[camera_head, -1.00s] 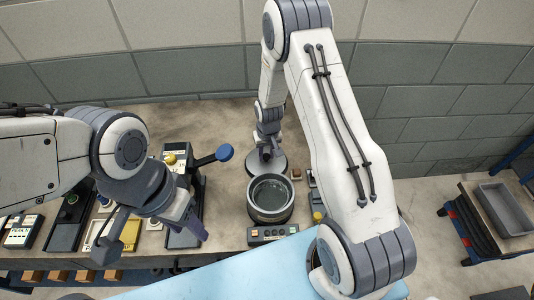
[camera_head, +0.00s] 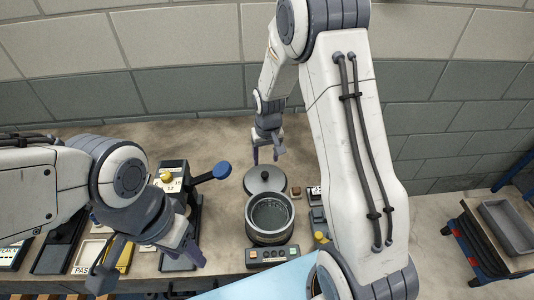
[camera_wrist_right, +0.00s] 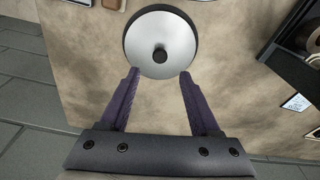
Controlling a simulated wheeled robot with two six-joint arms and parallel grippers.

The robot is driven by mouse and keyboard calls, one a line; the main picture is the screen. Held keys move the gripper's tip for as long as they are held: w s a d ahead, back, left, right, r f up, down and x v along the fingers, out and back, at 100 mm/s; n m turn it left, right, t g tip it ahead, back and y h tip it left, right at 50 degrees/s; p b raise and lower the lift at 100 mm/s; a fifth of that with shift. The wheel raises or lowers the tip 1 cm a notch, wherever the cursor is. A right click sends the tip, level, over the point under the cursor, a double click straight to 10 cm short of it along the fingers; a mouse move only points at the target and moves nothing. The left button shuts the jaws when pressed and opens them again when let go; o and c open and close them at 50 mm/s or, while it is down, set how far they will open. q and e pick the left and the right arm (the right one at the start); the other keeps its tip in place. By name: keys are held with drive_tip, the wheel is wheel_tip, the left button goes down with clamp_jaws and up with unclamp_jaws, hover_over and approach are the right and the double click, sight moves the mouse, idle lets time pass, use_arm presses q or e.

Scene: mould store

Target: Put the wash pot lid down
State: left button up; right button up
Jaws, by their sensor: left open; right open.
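The wash pot lid (camera_head: 266,180) is a round grey disc with a dark knob. It lies on the bench just behind the open wash pot (camera_head: 270,218), close to its rim. In the right wrist view the lid (camera_wrist_right: 176,30) lies flat, its black knob beyond my fingertips. My right gripper (camera_head: 266,155) is open and empty, above and behind the lid; its purple fingers (camera_wrist_right: 160,75) stand apart with nothing between them. My left gripper (camera_head: 190,250) is open at the front left of the bench, away from the lid.
A control box with buttons (camera_head: 272,255) sits in front of the pot. A lever device with a blue knob (camera_head: 221,170) stands left of the pot. Small blocks (camera_head: 296,192) lie right of the lid. Bare bench (camera_head: 215,140) is behind. A grey tray (camera_head: 507,226) is far right.

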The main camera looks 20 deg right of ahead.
drive_tip(key=r, duration=0.3)
drive_tip(key=shift+s+r, duration=0.2)
drive_tip(key=shift+r, duration=0.05)
drive_tip(key=s+a+r+n+t, duration=0.1)
drive_tip(key=s+r, duration=0.1)
drive_tip(key=s, duration=0.5)
drive_tip(key=s+a+r, duration=0.1)
drive_tip(key=s+r, duration=0.2)
drive_tip(key=s, duration=0.4)
drive_tip(key=s+a+r+n+g+y+b, duration=0.1)
drive_tip(key=s+a+r+n+g+b, duration=0.1)
drive_tip(key=s+a+n, duration=0.5)
drive_tip(key=s+a+r, duration=0.1)
drive_tip(key=s+a, duration=0.5)
drive_tip(key=shift+s+a+r+b, duration=0.15)
drive_tip(key=shift+s+a+b, duration=0.05)
drive_tip(key=shift+s+b, duration=0.15)
